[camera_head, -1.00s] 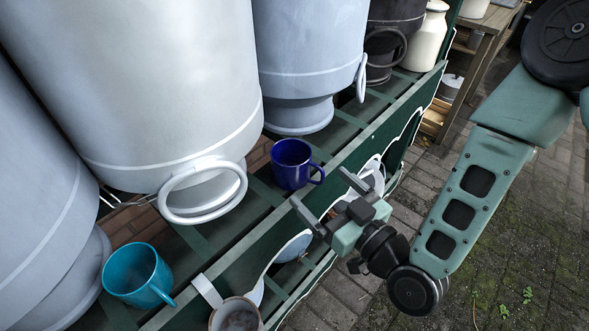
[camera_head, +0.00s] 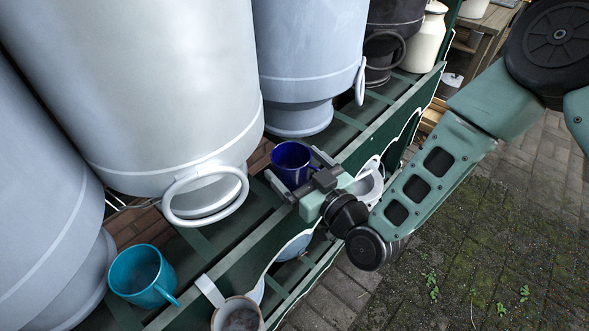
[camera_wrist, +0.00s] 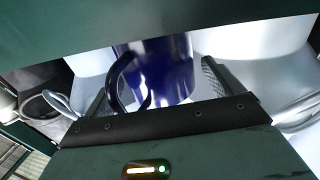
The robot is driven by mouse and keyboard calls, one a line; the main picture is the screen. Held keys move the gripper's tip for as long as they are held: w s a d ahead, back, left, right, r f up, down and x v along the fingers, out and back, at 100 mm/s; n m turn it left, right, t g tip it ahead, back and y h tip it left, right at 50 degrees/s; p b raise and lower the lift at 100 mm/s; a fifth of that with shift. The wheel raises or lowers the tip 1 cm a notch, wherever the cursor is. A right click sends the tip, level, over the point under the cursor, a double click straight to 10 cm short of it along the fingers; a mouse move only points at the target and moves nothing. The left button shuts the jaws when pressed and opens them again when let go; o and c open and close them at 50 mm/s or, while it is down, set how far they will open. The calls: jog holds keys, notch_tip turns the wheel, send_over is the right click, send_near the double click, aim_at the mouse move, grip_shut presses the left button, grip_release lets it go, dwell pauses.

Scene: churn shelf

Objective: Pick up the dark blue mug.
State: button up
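The dark blue mug (camera_head: 290,160) stands upright on the green slatted shelf, in front of the gap between two large churns. My gripper (camera_head: 296,172) has come in from the front right, with one finger on each side of the mug. In the wrist view, the mug (camera_wrist: 165,72) lies between the two spread fingers (camera_wrist: 155,85), its handle pointing toward the palm. The gripper is open. I cannot tell whether either finger touches the mug. Part of the mug's lower right side and its handle are hidden by the gripper in the head view.
Large pale churns (camera_head: 150,90) and a blue-grey churn (camera_head: 308,45) stand close behind the mug. A teal mug (camera_head: 140,275) and a brownish mug (camera_head: 238,316) are at the lower left. The shelf's green front board (camera_head: 235,262) runs below my gripper.

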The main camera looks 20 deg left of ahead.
jog(key=c, duration=0.9)
jog(key=shift+c, duration=0.2)
